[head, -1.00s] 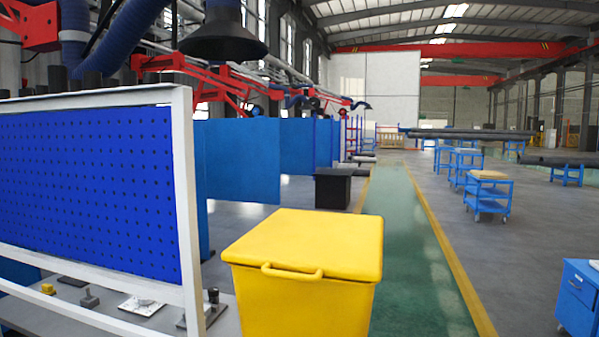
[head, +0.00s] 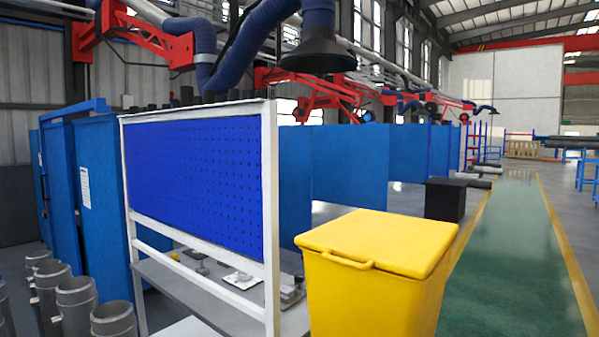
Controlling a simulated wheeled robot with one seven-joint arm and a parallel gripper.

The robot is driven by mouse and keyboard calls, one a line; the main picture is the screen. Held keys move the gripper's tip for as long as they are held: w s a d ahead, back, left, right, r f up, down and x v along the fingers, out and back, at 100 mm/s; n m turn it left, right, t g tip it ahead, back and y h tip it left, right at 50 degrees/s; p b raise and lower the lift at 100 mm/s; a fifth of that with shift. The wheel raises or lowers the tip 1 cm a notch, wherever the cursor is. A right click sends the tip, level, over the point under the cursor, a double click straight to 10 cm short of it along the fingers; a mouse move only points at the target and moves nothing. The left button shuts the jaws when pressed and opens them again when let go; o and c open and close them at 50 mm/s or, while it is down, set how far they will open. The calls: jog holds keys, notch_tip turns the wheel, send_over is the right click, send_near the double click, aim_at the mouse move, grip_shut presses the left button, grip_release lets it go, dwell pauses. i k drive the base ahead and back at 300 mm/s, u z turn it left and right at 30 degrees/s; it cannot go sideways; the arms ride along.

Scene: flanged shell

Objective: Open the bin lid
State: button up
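The yellow bin (head: 362,305) stands at the lower right of centre in the head view, its bottom cut off by the picture edge. Its yellow lid (head: 385,240) lies flat and closed on top. A yellow bar handle (head: 347,261) sits on the lid's near edge. My gripper is not in view.
A white-framed workbench with a blue pegboard (head: 200,180) stands just left of the bin, with small metal parts on its top. Several grey pipes (head: 75,300) stand at the lower left. A black box (head: 446,199) is behind the bin. The green walkway (head: 510,260) at right is clear.

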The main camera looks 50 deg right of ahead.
aim_at(362, 240)
jog(key=u, duration=2.5)
jog(key=k, duration=2.55)
jog(key=u, duration=0.2)
